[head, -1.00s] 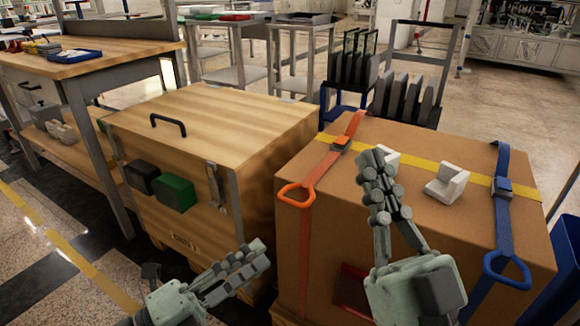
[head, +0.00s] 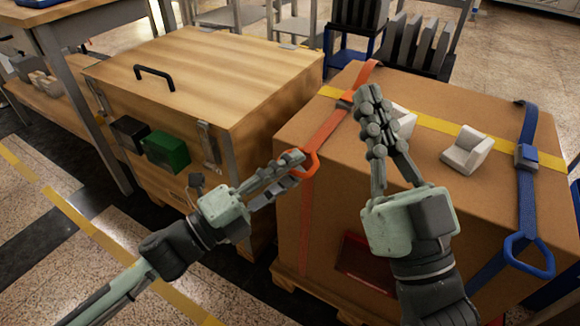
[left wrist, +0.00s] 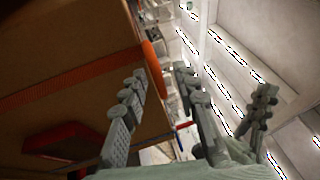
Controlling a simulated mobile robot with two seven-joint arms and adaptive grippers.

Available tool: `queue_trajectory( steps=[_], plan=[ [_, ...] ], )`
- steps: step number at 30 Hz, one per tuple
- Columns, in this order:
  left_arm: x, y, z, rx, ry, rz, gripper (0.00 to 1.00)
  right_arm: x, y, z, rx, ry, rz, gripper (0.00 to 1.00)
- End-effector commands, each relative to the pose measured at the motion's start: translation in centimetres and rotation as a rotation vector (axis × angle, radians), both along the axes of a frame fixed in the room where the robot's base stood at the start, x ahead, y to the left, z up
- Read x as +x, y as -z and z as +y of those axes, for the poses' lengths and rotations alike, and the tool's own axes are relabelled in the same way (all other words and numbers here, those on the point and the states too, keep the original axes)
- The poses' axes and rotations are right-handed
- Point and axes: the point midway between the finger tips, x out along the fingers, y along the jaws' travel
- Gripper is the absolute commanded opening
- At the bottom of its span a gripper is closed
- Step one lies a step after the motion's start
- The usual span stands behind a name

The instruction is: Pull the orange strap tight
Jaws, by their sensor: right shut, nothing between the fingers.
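The orange strap (head: 327,127) runs over the top of the cardboard box and down its front. Its orange pull loop (head: 312,166) sticks out at the top front edge. My left gripper (head: 286,170) is at this loop, its fingers overlapping the loop's left side. In the left wrist view its fingers (left wrist: 165,90) are spread, with the orange loop (left wrist: 153,58) just beyond the tip of one finger. I cannot tell whether they touch. My right gripper (head: 372,103) is shut and empty over the box top. It hides most of the orange strap's buckle.
The cardboard box (head: 440,120) also carries a yellow band (head: 425,128), white corner pieces (head: 466,150) and a blue strap (head: 528,190) with a blue loop. A wooden crate (head: 215,75) with a black handle stands close on the left. A narrow gap separates them.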

Motion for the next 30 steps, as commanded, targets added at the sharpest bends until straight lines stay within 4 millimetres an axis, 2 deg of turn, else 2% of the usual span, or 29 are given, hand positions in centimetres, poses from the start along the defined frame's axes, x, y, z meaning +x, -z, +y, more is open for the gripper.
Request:
queue_trajectory(
  steps=[8, 16, 30],
  plan=[
    [0.18, -0.04, -0.19, 0.0, -0.001, -0.001, 0.3, 0.01, 0.05, 0.02, -0.001, 0.0, 0.003, 0.0],
    [0.16, -0.04, -0.18, 0.001, 0.0, -0.001, 0.0, 0.01, 0.05, 0.01, -0.001, 0.0, 0.003, 0.0],
    [0.14, -0.05, -0.17, 0.001, 0.0, -0.001, 0.0, 0.01, -0.01, 0.01, -0.001, 0.0, 0.003, 0.0]
  ],
)
